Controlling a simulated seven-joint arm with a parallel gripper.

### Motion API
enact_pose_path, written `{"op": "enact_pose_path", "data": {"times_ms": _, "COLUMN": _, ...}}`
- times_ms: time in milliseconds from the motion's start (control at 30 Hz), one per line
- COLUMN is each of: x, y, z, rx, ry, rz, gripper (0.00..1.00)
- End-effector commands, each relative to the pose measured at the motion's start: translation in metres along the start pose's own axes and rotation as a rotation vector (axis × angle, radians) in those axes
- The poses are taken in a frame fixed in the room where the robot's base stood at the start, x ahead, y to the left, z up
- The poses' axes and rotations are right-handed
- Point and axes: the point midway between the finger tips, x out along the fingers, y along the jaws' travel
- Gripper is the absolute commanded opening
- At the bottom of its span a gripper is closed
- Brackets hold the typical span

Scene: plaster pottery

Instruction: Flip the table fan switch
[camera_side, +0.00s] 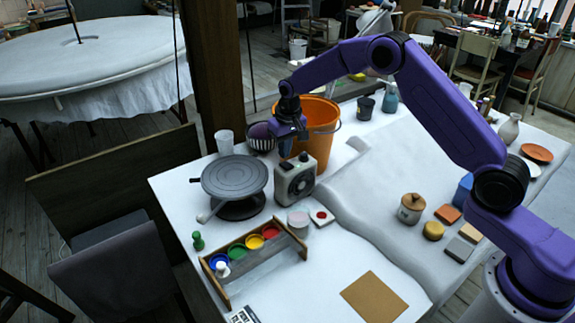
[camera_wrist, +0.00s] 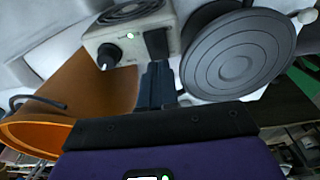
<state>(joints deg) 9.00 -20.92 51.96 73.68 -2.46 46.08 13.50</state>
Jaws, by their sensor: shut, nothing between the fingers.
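The table fan (camera_side: 297,180) is a small off-white box with a round dark grille, standing on the white table beside the orange bucket. In the wrist view the fan (camera_wrist: 136,28) is at the top, its casing showing a black switch (camera_wrist: 157,43), a black round knob (camera_wrist: 107,55) and a small green light. My gripper (camera_side: 285,150) is over the fan's rear edge, pointing down. In the wrist view my gripper (camera_wrist: 156,68) is shut and empty, its tips just below the switch. I cannot tell whether they touch it.
The orange bucket (camera_side: 321,117) stands close behind the fan. A wooden paint rack (camera_side: 263,262) and small pots are in front. White cloth covers the right side.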

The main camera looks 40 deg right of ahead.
Motion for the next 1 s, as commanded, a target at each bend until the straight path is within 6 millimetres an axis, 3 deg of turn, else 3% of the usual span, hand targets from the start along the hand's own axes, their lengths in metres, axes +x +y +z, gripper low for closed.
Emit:
{"op": "enact_pose_path", "data": {"times_ms": 600, "x": -0.042, "y": 0.0, "z": -0.007, "rx": 0.0, "ry": 0.004, "rz": -0.001, "gripper": 0.0}}
{"op": "enact_pose_path", "data": {"times_ms": 1000, "x": -0.047, "y": 0.0, "z": -0.007, "rx": 0.0, "ry": 0.002, "rz": 0.0, "gripper": 0.0}}
